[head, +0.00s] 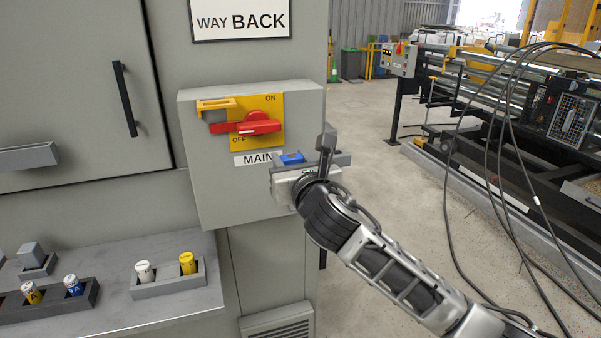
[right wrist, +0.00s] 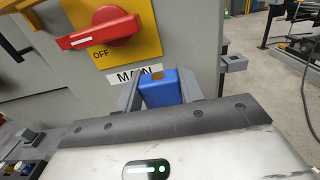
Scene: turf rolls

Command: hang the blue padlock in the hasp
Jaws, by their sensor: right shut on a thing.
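The blue padlock (head: 292,158) is held between the two grey fingers of my right gripper (right wrist: 158,90), in front of the grey switch box, just below its MAIN label. In the right wrist view the padlock (right wrist: 160,92) is a blue block with a small brass-coloured patch on top; I cannot make out its shackle. A yellow bracket (head: 216,103), which looks like the hasp, sits at the upper left of the switch plate, up and to the left of the padlock and apart from it. My left gripper is in neither view.
A red rotary handle (head: 247,125) sticks out from the yellow ON/OFF plate (head: 270,101), above the padlock. A metal shelf (head: 120,310) at lower left carries trays with small labelled cylinders. Open floor lies to the right of the cabinet.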

